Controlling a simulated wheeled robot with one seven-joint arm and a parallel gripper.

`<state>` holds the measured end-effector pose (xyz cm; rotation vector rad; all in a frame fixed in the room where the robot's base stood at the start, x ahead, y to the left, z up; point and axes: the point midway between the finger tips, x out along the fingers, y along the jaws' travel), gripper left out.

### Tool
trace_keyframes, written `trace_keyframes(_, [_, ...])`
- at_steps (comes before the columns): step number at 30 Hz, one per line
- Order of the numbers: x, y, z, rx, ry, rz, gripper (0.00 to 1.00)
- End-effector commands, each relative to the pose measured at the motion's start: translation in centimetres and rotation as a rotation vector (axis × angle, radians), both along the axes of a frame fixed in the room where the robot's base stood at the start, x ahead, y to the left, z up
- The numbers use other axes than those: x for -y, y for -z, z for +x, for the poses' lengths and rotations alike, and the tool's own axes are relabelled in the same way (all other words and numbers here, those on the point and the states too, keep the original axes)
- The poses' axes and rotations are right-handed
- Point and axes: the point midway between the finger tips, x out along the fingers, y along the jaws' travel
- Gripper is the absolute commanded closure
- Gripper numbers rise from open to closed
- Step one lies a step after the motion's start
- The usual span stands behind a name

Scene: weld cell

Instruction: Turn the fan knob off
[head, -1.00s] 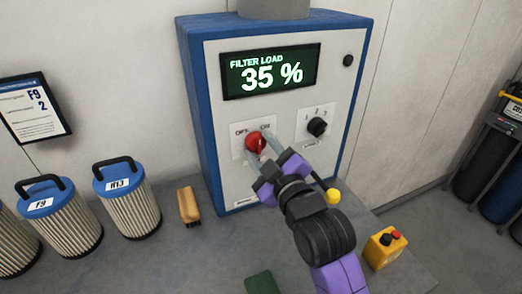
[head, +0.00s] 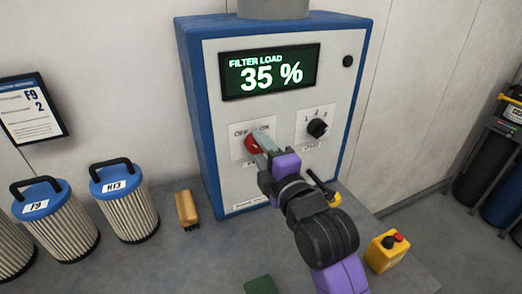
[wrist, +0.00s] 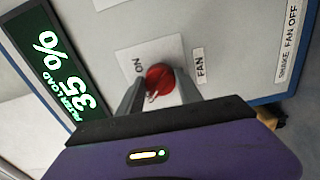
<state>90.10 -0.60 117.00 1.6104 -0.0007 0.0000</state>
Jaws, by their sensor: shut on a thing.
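The red fan knob (head: 251,143) sits on the white plate below the OFF and ON labels on the front of the blue-and-grey cabinet. My gripper (head: 257,145) reaches it from the lower right, with its fingers closed around the knob. In the wrist view the knob (wrist: 159,77) is between the two grey fingertips (wrist: 160,86). ON shows to its left and FAN to its right; OFF is hidden there. A pale mark shows on the knob's lower part in that view. I cannot tell the exact setting.
A black selector knob (head: 317,128) is right of the fan knob. The display (head: 270,72) reads FILTER LOAD 35 %.

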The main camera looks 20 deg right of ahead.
Motion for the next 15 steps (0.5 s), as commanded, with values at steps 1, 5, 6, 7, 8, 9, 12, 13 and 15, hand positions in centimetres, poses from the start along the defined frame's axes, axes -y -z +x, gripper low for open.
trace_keyframes(1, [-0.08, 0.04, -0.01, 0.000, -0.002, -0.013, 0.98])
trace_keyframes(5, [-0.09, 0.04, -0.01, -0.001, -0.002, -0.041, 0.98])
trace_keyframes(6, [-0.09, 0.03, -0.01, -0.001, -0.002, -0.046, 0.98])
trace_keyframes(7, [-0.09, 0.04, -0.01, -0.001, -0.002, -0.049, 0.98])
trace_keyframes(8, [-0.09, 0.04, -0.01, -0.001, -0.002, -0.052, 0.98])
trace_keyframes(9, [-0.10, 0.04, -0.01, -0.001, -0.002, -0.054, 0.98])
trace_keyframes(12, [-0.10, 0.04, -0.01, -0.002, -0.002, -0.057, 0.98])
trace_keyframes(13, [-0.10, 0.04, -0.01, -0.002, -0.002, -0.057, 0.98])
trace_keyframes(15, [-0.10, 0.05, -0.01, -0.002, -0.002, -0.057, 0.98])
